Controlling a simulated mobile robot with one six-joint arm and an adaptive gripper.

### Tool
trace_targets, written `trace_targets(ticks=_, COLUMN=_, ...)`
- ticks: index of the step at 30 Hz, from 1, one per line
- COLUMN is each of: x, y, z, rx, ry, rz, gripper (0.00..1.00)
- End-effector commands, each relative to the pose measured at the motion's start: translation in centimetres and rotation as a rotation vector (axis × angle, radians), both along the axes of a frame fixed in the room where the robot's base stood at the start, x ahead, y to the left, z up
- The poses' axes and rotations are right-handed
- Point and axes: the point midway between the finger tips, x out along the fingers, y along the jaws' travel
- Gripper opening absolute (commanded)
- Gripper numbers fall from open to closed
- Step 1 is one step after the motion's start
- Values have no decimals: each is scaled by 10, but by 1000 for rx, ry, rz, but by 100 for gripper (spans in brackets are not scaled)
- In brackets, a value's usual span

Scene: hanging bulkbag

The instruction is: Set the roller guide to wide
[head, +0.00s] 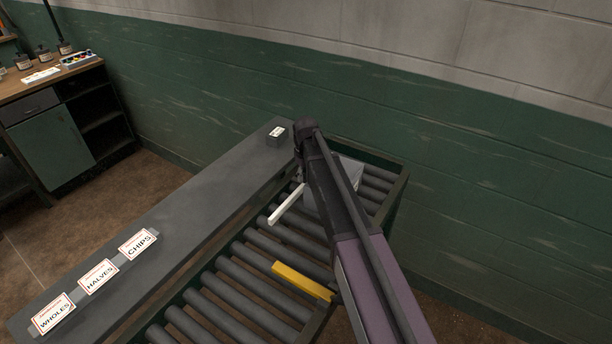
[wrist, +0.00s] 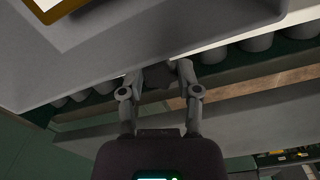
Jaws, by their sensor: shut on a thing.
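A white bar (head: 287,204) lies slantwise over the rollers of a conveyor (head: 245,282), and a yellow bar (head: 302,281) lies nearer the front. I cannot tell which parts make up the roller guide or how it is set. In the wrist view my gripper (wrist: 160,76) is shut on a small dark piece (wrist: 158,77) beside the rollers. A pale strip (wrist: 220,45) runs behind the fingertips. In the head view my arm hides most of the gripper and what it holds.
A pale grey box (head: 347,174) stands on the rollers, partly behind my arm. A long grey ledge (head: 190,205) runs beside the conveyor. It bears a small labelled block (head: 277,137) and signs reading WHOLES (head: 53,313), HALVES (head: 98,277) and CHIPS (head: 138,244). A green wall (head: 480,180) stands behind.

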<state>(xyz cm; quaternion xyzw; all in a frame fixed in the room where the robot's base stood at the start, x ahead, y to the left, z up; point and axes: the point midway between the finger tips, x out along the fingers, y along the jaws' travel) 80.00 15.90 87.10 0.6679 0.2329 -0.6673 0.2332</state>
Motion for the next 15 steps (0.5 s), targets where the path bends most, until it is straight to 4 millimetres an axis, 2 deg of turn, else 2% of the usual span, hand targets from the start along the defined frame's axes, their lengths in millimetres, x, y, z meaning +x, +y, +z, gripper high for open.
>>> trace_targets(ticks=5, x=4, y=6, z=0, rx=1, ry=1, rz=1, gripper=0)
trace_targets(ticks=15, x=28, y=42, z=0, rx=2, ry=1, rz=3, gripper=0)
